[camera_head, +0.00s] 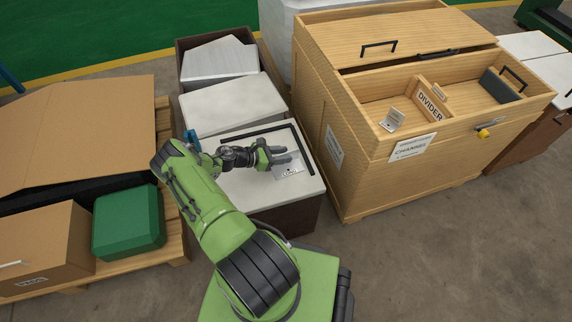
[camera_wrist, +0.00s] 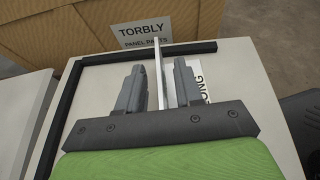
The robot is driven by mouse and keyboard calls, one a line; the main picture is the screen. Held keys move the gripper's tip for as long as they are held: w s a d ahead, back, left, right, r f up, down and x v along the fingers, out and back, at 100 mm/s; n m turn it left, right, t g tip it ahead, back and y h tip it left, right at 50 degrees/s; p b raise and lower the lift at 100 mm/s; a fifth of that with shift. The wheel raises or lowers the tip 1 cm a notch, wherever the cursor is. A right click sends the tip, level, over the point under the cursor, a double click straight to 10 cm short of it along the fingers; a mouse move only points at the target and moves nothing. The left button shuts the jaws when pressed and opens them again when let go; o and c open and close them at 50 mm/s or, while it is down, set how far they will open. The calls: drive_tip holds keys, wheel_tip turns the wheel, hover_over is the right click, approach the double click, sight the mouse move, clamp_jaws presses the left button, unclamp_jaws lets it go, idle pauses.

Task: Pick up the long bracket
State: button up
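The long bracket (camera_head: 291,171) is a pale metal angle piece with a "LONG" label on its flat flange. It sits on the white-topped stand (camera_head: 262,188). My gripper (camera_head: 279,156) is low over the stand, at the bracket. In the wrist view, the bracket's thin upright plate (camera_wrist: 158,58) stands between the two dark fingers of my gripper (camera_wrist: 160,72). Narrow gaps seem to show on both sides of the plate, so the gripper looks open around it. The fingers and palm hide part of the bracket, and the label shows partly behind the right finger.
A black L-shaped rail (camera_head: 305,152) edges the stand's top. A wooden crate (camera_head: 345,150) with a "DIVIDER" block (camera_head: 430,101) and another small bracket (camera_head: 392,120) stands to the right. Pale slabs (camera_head: 220,105) lie behind. A green case (camera_head: 128,222) and cardboard boxes (camera_head: 45,245) are left.

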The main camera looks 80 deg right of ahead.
clamp_jaws()
wheel_tip(320, 180, up, 10)
drive_tip(key=p, duration=0.4)
